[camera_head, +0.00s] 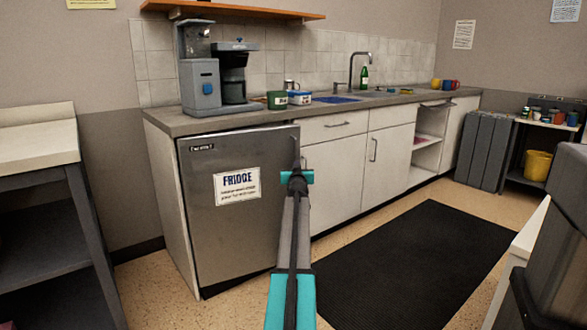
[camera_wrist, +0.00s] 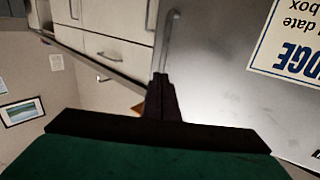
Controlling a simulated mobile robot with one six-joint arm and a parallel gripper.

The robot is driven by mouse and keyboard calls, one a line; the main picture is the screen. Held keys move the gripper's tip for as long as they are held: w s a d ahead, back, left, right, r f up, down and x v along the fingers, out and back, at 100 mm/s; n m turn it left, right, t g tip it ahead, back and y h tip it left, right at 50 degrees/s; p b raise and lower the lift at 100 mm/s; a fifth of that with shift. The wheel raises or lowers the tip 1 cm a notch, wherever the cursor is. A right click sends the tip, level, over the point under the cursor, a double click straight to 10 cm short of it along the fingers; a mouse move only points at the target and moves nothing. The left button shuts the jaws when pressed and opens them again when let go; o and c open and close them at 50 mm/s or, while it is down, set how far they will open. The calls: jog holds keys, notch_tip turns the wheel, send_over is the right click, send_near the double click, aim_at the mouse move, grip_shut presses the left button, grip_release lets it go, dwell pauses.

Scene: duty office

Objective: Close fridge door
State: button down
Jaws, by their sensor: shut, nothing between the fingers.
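The fridge (camera_head: 240,230) is a grey metal under-counter unit with a white "FRIDGE" sign on its door (camera_head: 203,170). The door looks about in line with the counter front; I cannot tell whether a small gap remains at its right edge. The vertical handle (camera_head: 294,147) is near that edge, and it also shows in the wrist view (camera_wrist: 168,42). My gripper (camera_head: 297,168) is shut and empty, at the lower end of the handle in the picture. In the wrist view, its dark fingertips (camera_wrist: 161,77) point at the door beside the handle; contact is unclear.
White cabinets (camera_head: 335,180) continue to the right under the counter (camera_head: 215,122), which carries a coffee machine (camera_head: 200,85). A black mat (camera_head: 420,260) lies on the floor in front. A shelf unit (camera_head: 45,220) stands at the left. A dark object (camera_head: 555,240) stands close at the right.

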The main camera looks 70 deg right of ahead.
jog(key=s+a+b, duration=0.1)
jog(key=s+a, duration=0.2)
jog(key=s, duration=0.1)
jog(key=shift+s+a, duration=0.35)
jog(key=shift+a, duration=0.05)
